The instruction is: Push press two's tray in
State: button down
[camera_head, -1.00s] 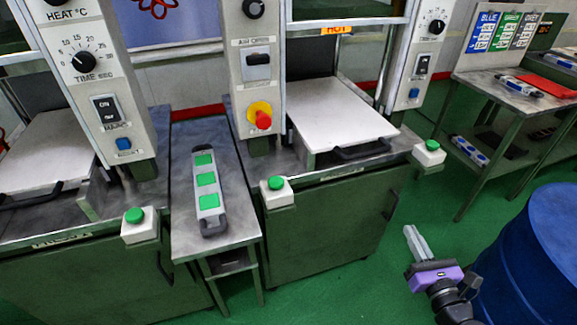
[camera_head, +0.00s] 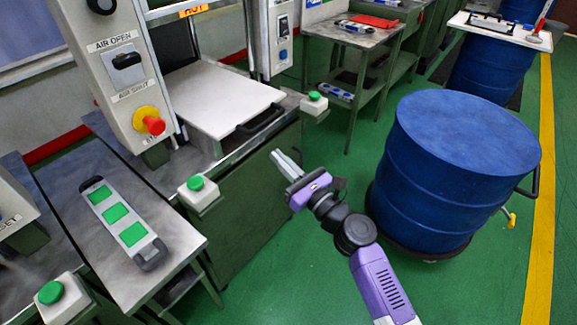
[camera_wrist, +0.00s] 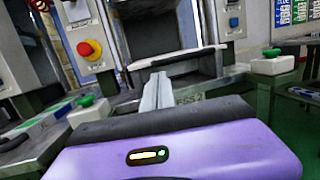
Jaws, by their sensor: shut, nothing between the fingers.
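Press two's tray (camera_head: 215,95) is a flat, pale plate sticking out of the front of the press, with a black handle (camera_head: 262,120) on its front edge. The tray also shows straight ahead in the wrist view (camera_wrist: 182,56). My gripper (camera_head: 277,156) is shut and empty, its pale fingers together. It is in front of the press, near the handle and apart from it in the head view. In the wrist view the fingertips (camera_wrist: 157,78) point at the press front, over part of the label ending in 2.
Green-button boxes (camera_head: 197,192) (camera_head: 314,102) flank the press front. A side table (camera_head: 180,236) holds a mould with green squares (camera_head: 124,222). A blue drum (camera_head: 450,170) stands to the right of my arm. Green floor is open between drum and press.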

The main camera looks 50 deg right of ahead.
send_near(235, 123)
jog(key=shift+d+r+p, duration=0.15)
jog(key=shift+d+p, duration=0.1)
jog(key=shift+d, duration=0.25)
jog(key=shift+d+r+p, duration=0.2)
jog(key=shift+d, duration=0.25)
jog(key=w+b, duration=0.2)
jog(key=w, duration=0.7)
jog(key=shift+w+a, duration=0.15)
jog(key=shift+w, duration=0.1)
jog(key=shift+w+a+r, duration=0.1)
jog(key=shift+w+r, duration=0.05)
jog(key=shift+r, duration=0.05)
